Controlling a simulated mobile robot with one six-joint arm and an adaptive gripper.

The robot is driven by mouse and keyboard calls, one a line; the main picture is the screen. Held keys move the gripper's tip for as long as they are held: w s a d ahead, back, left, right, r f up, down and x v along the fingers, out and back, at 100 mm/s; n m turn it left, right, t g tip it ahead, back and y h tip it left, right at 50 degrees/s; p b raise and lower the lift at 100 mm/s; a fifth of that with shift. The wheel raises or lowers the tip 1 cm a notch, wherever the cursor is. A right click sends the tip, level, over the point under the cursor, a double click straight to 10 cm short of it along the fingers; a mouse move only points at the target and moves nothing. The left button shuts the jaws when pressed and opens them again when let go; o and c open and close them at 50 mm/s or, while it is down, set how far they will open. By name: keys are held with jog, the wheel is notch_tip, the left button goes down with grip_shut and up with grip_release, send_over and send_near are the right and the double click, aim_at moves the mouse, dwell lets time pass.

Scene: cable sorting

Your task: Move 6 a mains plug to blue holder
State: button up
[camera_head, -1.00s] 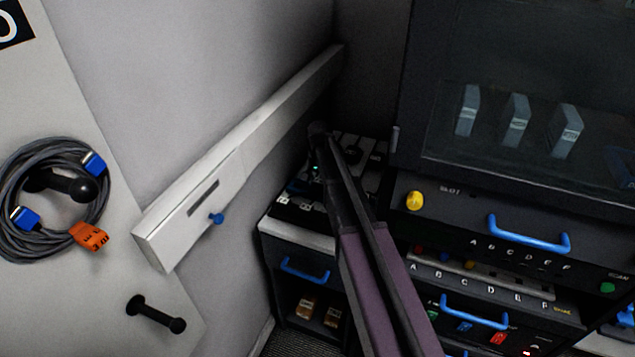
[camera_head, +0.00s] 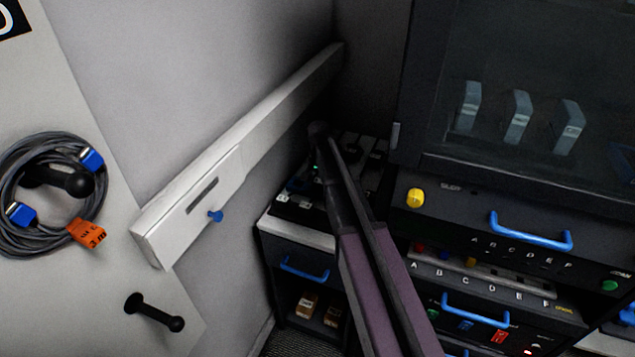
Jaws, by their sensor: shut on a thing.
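I cannot make out a mains plug in this view. No blue holder can be told for sure. A coiled grey cable (camera_head: 52,245) hangs on a black peg (camera_head: 70,182) on the white panel at the left. It has a blue connector (camera_head: 91,159) at the upper right, another blue connector (camera_head: 20,213) at the lower left, and an orange tag (camera_head: 88,233). My arm crosses the lower middle of the picture, its mauve and dark links folded close together. My gripper and anything in it do not show.
An empty black peg (camera_head: 155,312) sticks out below the coil. A dark cabinet with blue handles (camera_head: 530,232) stands right. A low unit with a blue handle (camera_head: 303,269) stands behind my arm.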

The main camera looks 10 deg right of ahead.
dwell(0.3)
jog(key=o, duration=1.3)
jog(key=shift+c, duration=0.2)
jog(key=shift+r, duration=0.15)
jog(key=shift+s+r+p, duration=0.1)
jog(key=shift+r+p, duration=3.3)
jog(key=shift+p, duration=0.15)
jog(key=shift+s, duration=0.1)
jog(key=s+n, duration=0.2)
jog(key=s, duration=0.6)
jog(key=s+n, duration=0.2)
jog(key=s, duration=0.5)
jog(key=s+n, duration=0.2)
jog(key=s, duration=0.6)
jog(key=shift+s+a+n, duration=0.15)
jog(key=shift+s+n, duration=0.2)
jog(key=shift+n, duration=0.05)
